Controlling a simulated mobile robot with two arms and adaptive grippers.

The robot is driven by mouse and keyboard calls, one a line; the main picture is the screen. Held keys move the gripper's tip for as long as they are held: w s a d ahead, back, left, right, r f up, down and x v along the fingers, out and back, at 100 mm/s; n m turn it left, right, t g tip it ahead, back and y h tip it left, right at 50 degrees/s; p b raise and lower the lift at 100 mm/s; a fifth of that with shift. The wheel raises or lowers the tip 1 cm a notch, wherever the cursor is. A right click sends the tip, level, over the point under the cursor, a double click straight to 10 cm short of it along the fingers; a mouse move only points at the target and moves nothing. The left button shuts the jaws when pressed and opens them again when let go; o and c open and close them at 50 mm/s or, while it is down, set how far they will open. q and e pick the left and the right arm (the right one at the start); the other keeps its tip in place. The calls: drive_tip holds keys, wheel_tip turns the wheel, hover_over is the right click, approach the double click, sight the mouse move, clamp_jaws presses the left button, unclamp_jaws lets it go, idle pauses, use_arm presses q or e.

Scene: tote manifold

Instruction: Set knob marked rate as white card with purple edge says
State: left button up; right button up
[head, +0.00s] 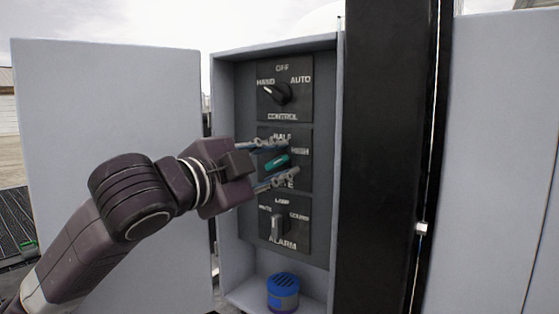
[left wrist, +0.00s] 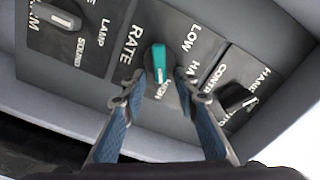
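The rate knob (head: 277,161) is teal and sits on the middle dark plate (head: 302,183) in an open grey cabinet. It also shows in the left wrist view (left wrist: 158,58), lying roughly along the line toward the HIGH label. Labels LOW, HALF and HIGH are partly readable around it. My left gripper (head: 287,161) is open, with one finger above and one below the knob. In the left wrist view its fingertips (left wrist: 162,84) stand on either side of the knob, with gaps visible. The white card with the purple edge is not in view. My right gripper is not in view.
Above is the black control knob (head: 278,94); below is the grey alarm knob (head: 277,226). A blue round object (head: 283,291) stands on the cabinet floor. The open door (head: 110,110) is at left, a black post (head: 385,160) at right.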

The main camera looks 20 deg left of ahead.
use_arm(q)
drive_tip(key=v, duration=1.2)
